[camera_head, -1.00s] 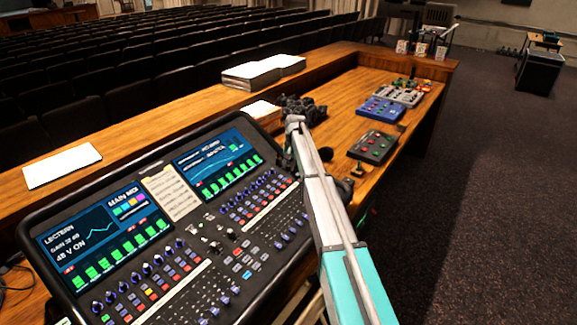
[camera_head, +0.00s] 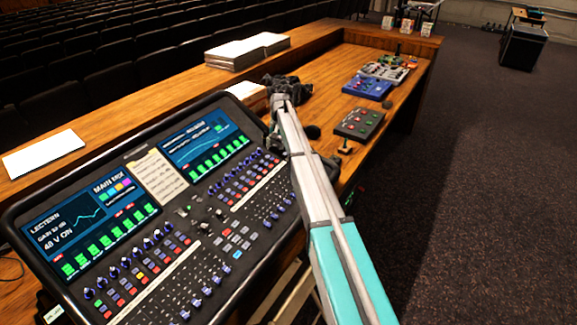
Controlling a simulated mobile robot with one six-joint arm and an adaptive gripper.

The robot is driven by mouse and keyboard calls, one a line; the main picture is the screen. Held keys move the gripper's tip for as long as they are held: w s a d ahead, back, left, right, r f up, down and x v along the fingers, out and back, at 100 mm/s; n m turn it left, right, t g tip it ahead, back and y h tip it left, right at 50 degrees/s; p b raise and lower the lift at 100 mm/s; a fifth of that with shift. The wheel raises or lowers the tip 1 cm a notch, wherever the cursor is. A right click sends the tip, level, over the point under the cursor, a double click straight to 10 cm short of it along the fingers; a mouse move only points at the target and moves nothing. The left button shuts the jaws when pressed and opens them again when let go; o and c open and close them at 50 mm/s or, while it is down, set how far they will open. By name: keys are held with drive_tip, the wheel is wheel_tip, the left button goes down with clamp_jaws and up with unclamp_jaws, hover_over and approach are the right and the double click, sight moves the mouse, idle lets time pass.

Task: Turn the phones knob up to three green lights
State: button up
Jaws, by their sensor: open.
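The mixing desk (camera_head: 120,283) fills the lower left, with two lit screens, rows of small knobs, coloured buttons and faders. Two larger light-capped knobs (camera_head: 206,226) sit near its middle. I cannot read any label that marks the phones knob, and I cannot pick out its green lights. My arm crosses the picture from the lower right, over the desk's right edge. My gripper (camera_head: 288,87) is a dark shape at the arm's far end, by the desk's upper right corner, apart from the two larger knobs. Its fingers are hard to make out.
A dark box with red buttons (camera_head: 359,124), a blue box (camera_head: 367,87) and a grey box (camera_head: 384,70) stand on the wooden table to the right. Paper stacks (camera_head: 235,54) lie on the ledge behind. A white sheet (camera_head: 43,153) lies at left. Open carpet is at right.

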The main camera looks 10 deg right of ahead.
drive_tip(key=n, duration=0.5)
drive_tip(key=n+h, duration=0.1)
drive_tip(key=n, duration=0.5)
drive_tip(key=shift+a, duration=0.1)
wheel_tip(320, 180, up, 14)
drive_tip(key=p, duration=1.4)
drive_tip(key=s+f+m+b, duration=0.2)
drive_tip(key=s, duration=1.3)
drive_tip(key=s+f+m+b, duration=0.2)
drive_tip(key=s+m, duration=0.1)
drive_tip(key=s, duration=1.2)
drive_tip(key=shift+s+d, duration=0.3)
drive_tip(key=shift+d, duration=0.1)
drive_tip(key=shift+f, duration=0.1)
drive_tip(key=s+f+m+b, duration=0.2)
drive_tip(key=s+m, duration=0.1)
drive_tip(key=s, duration=1.3)
drive_tip(key=shift+h, duration=0.3)
drive_tip(key=shift+w, duration=0.1)
